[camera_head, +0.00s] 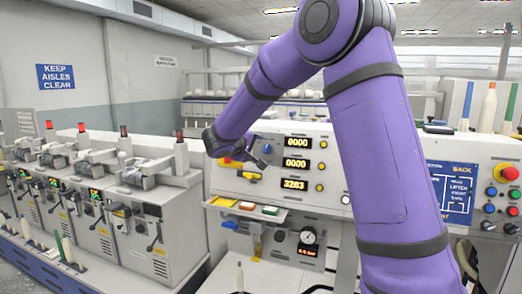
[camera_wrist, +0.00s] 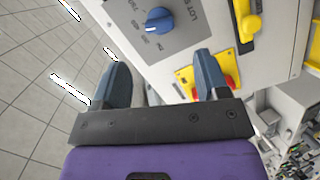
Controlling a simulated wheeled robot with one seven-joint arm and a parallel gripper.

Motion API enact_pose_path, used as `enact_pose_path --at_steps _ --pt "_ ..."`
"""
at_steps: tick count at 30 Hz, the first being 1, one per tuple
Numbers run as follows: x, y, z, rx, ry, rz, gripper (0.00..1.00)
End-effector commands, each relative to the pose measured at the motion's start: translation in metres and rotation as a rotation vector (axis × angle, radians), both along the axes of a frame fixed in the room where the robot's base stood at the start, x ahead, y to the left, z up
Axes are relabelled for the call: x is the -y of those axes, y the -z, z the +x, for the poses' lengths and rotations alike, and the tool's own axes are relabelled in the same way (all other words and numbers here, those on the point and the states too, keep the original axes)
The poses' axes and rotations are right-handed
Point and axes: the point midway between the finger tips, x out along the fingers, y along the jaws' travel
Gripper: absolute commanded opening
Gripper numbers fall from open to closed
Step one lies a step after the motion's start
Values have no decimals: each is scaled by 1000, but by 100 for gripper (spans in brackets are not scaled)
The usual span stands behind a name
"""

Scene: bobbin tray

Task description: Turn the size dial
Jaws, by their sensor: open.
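The size dial (camera_wrist: 159,20) is a blue knob on a grey plate lettered "LOT S…", the rest cut off, at the top of the wrist view. In the head view my gripper (camera_head: 250,154) is close to the panel, just left of and below the dial, small and partly dark.
A red knob on a yellow plate (camera_wrist: 184,80) is close to the right finger, and a yellow handle (camera_wrist: 246,20) stands to its right. Number displays (camera_head: 297,143) are right of the dial. A row of grey machines (camera_head: 150,235) stands at left.

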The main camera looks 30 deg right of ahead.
Motion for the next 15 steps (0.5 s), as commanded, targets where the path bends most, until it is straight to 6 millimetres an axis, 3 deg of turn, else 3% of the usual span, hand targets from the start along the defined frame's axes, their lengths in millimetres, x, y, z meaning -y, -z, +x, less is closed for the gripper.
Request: enact_pose_path --at_steps 9,15 --pt "48 17 25 -2 3 1 68" --pt "65 23 35 -2 1 2 68"
